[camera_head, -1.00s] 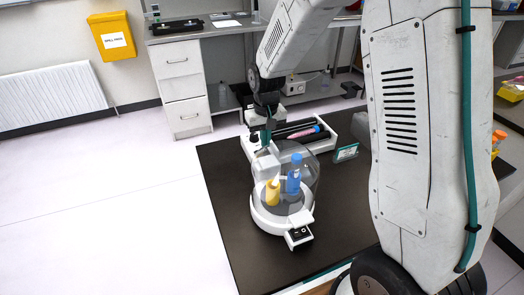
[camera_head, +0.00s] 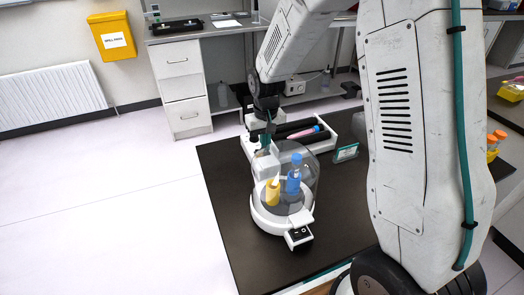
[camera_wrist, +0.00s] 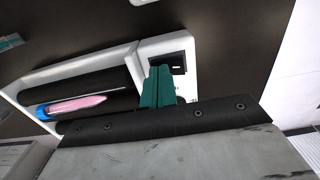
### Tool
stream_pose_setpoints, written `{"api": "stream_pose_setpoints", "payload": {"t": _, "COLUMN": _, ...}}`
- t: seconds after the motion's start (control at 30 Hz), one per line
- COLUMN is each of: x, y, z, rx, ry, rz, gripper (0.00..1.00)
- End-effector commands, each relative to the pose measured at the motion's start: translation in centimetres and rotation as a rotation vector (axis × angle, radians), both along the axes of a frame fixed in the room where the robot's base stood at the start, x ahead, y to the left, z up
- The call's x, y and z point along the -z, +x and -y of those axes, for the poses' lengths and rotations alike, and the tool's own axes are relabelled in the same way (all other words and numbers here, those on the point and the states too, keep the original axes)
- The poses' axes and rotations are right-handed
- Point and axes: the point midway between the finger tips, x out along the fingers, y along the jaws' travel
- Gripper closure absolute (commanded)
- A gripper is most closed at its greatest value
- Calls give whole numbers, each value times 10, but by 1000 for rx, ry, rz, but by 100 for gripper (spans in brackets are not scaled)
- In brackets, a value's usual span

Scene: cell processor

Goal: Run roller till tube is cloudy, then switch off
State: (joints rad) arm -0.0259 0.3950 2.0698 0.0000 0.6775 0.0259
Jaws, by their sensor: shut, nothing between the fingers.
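The roller is a white tray with dark rollers, seen in the head view (camera_head: 337,121) and the wrist view (camera_wrist: 152,47). A tube (camera_wrist: 75,107) with pink contents and a blue cap lies along the rollers. Its pink looks pale, but I cannot tell how cloudy it is. A black switch (camera_wrist: 180,62) sits in the roller's white end panel. My gripper (camera_wrist: 160,72) has its teal fingers shut and empty, with the tips over the end panel beside the switch. I cannot tell whether they touch it. In the head view my gripper (camera_head: 266,141) is at the roller's left end.
A round white device (camera_head: 268,217) with a clear dome stands just in front of the roller, with a yellow bottle (camera_head: 273,192) and a blue bottle (camera_head: 293,181). A small green sign (camera_head: 346,152) stands to the right. The dark bench top (camera_head: 235,215) is clear at left.

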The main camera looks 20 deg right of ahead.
Motion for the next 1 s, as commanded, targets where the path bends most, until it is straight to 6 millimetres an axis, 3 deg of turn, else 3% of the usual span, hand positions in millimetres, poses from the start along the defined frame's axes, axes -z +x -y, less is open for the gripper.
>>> {"api": "stream_pose_setpoints", "payload": {"t": 0.8, "x": -62, "y": 1, "z": 0, "rx": 0, "ry": 0, "rz": 3, "gripper": 100}}
{"api": "stream_pose_setpoints", "payload": {"t": 1.0, "x": -70, "y": 0, "z": 0, "rx": 0, "ry": 0, "rz": 0, "gripper": 100}}
